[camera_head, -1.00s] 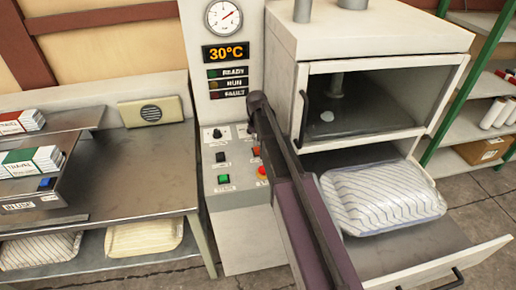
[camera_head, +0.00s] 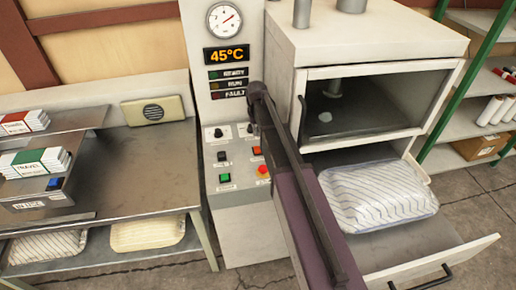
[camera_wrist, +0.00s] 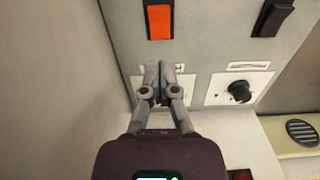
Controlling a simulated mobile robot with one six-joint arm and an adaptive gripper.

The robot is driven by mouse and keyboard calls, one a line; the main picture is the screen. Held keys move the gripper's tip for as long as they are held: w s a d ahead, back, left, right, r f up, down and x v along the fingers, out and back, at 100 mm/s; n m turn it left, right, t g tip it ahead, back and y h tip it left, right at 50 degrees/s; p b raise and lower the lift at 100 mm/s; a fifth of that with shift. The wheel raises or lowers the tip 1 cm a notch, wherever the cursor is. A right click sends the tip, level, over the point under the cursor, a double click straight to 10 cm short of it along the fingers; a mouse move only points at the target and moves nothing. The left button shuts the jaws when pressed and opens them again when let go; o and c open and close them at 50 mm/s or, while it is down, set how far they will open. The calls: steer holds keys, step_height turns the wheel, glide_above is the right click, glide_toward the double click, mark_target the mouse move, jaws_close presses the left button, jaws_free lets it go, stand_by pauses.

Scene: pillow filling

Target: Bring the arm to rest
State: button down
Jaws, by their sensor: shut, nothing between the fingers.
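My gripper (camera_wrist: 160,72) is shut and empty in the wrist view. Its fingertips are at the control panel, over a white plate beside the lit orange rocker switch (camera_wrist: 159,19). Whether the tips touch a knob there is hidden. In the head view my arm crosses from the bottom right up to the control panel (camera_head: 240,186), with its end in front of the panel's upper right. A black knob (camera_wrist: 239,91) is beside the fingers; it also shows in the head view (camera_head: 218,133). The display (camera_head: 227,55) reads 45°C.
A white cabinet (camera_head: 390,38) stands right of the panel, its lower drawer (camera_head: 468,258) pulled out with a striped pillow (camera_head: 375,194) in it. A metal bench (camera_head: 145,165) with card packs (camera_head: 37,160) is left. A green-framed shelf (camera_head: 470,55) stands right.

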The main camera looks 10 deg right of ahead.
steer(key=s, duration=2.4)
steer(key=shift+s, duration=0.15)
steer(key=shift+d, duration=0.1)
step_height(320, 180, up, 12)
steer(key=p, duration=1.2)
steer(key=shift+r, duration=0.15)
